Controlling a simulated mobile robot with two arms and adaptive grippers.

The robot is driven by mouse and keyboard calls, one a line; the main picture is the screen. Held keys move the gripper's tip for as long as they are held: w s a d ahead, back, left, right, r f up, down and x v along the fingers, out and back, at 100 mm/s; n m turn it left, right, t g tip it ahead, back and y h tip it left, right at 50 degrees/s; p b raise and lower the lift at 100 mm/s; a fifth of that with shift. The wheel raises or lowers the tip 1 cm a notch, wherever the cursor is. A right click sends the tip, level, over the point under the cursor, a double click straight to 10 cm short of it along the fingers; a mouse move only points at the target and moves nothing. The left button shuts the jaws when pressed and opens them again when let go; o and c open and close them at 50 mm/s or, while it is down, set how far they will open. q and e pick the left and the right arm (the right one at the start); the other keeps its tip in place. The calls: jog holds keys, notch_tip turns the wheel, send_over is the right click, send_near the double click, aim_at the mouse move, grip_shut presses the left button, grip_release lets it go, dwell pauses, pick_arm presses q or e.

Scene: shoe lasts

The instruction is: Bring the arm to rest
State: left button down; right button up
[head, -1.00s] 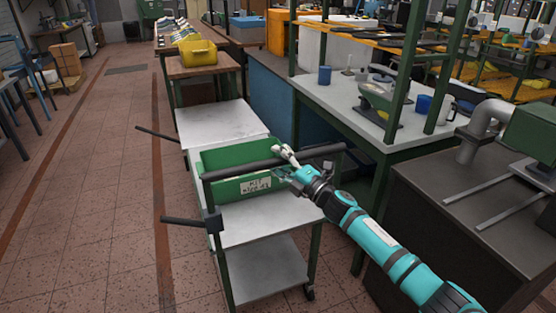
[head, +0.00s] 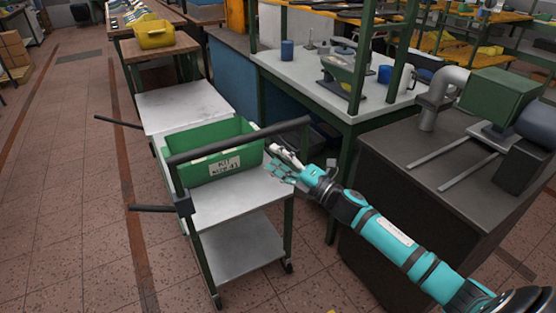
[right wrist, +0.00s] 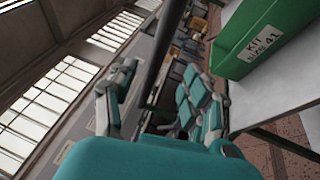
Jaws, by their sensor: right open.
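My right arm comes in from the lower right in the head view. Its gripper (head: 279,164) is open, with nothing seen between its fingers. It is at the right side of the cart (head: 245,190), just right of the green bin (head: 208,168). I cannot tell whether it touches the cart's dark handle bar (head: 240,141). In the right wrist view the open fingers (right wrist: 160,97) show, with the green bin (right wrist: 270,45) labelled "KIT SIZE 41" to the right. My left gripper is in neither view.
A dark cabinet with a green machine (head: 497,98) stands right of my arm. A yellow bin (head: 153,34) sits on a far wooden table.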

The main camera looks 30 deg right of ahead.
jog(key=shift+s, duration=0.1)
dwell(0.4)
